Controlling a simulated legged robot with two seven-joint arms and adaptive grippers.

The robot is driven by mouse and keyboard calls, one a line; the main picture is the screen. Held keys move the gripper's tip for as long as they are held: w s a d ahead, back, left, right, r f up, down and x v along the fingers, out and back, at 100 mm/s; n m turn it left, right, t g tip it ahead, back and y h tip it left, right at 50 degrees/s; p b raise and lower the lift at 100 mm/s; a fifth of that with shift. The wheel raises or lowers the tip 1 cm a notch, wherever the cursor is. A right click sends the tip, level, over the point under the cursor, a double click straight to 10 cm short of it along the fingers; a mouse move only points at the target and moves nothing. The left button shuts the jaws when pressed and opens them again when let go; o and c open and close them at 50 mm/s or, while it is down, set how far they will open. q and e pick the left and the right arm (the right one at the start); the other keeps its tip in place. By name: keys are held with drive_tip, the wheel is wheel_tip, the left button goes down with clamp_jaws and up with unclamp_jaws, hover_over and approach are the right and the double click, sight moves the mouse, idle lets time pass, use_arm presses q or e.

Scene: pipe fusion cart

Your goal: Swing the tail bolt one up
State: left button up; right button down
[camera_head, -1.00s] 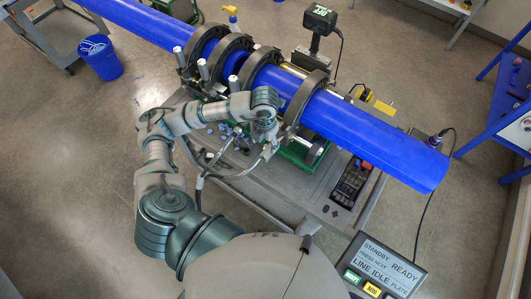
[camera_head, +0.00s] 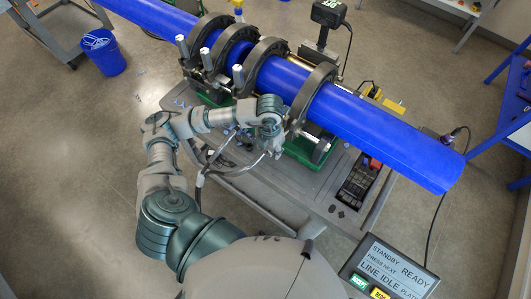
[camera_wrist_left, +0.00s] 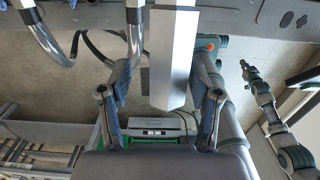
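The blue pipe (camera_head: 370,130) lies through several dark ring clamps on the cart. Three silver tail bolts stand upright at the left clamps, one of them here (camera_head: 238,76). At the rightmost clamp (camera_head: 312,95) a silver bolt (camera_head: 322,150) hangs low instead of standing up. My left gripper (camera_head: 276,150) is beside the cart's near side, left of that clamp. In the left wrist view its fingers (camera_wrist_left: 158,110) are spread, with a silver faceted bar (camera_wrist_left: 175,60) between them, nearer the right finger. I see no grip on it. A jointed arm (camera_wrist_left: 265,100) shows at right there; its gripper state is unclear.
The grey cart top (camera_head: 250,185) has bent hoses and a black tool tray (camera_head: 357,185). A display panel (camera_head: 390,270) reads "STANDBY READY". A blue bin (camera_head: 103,52) stands on the floor at left. Blue shelving is at right.

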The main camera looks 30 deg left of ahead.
use_arm(q)
drive_tip(key=shift+a, duration=0.1)
drive_tip(key=c, duration=0.4)
drive_tip(key=shift+c, duration=0.2)
drive_tip(key=shift+d, duration=0.3)
drive_tip(key=shift+c, duration=0.9)
drive_tip(key=shift+d+r, duration=0.1)
drive_tip(key=shift+d, duration=0.2)
drive_tip(key=shift+c, duration=0.3)
drive_tip(key=shift+w+a+r, duration=0.1)
drive_tip(key=shift+r, duration=0.1)
drive_tip(key=shift+w+a+r+p, duration=0.1)
drive_tip(key=shift+w+r+p, duration=0.15)
drive_tip(key=shift+r+p, duration=0.55)
drive_tip(key=shift+r, duration=0.25)
drive_tip(key=shift+w, duration=0.1)
use_arm(e)
drive_tip(key=shift+a+r, duration=0.4)
drive_tip(key=shift+r, duration=0.25)
